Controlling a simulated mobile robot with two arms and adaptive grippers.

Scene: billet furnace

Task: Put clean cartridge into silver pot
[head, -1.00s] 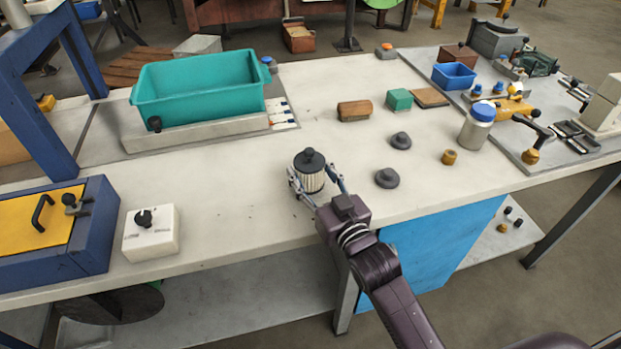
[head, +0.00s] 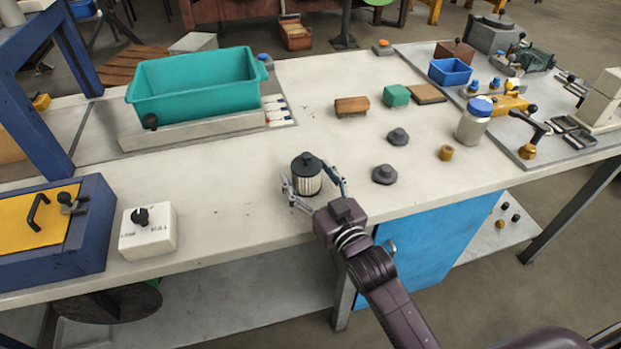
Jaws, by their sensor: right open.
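A silver pot (head: 473,126) with a blue lid stands on the worktop to the right, well apart from the gripper. My left gripper is out of view.
A teal bin (head: 195,88) is at the back left. A white box with a black knob (head: 148,232) and a blue-and-yellow box (head: 60,245) are at the front left. Two dark grey knobbed pieces (head: 384,174) and a brass piece (head: 446,153) lie right of the cartridge.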

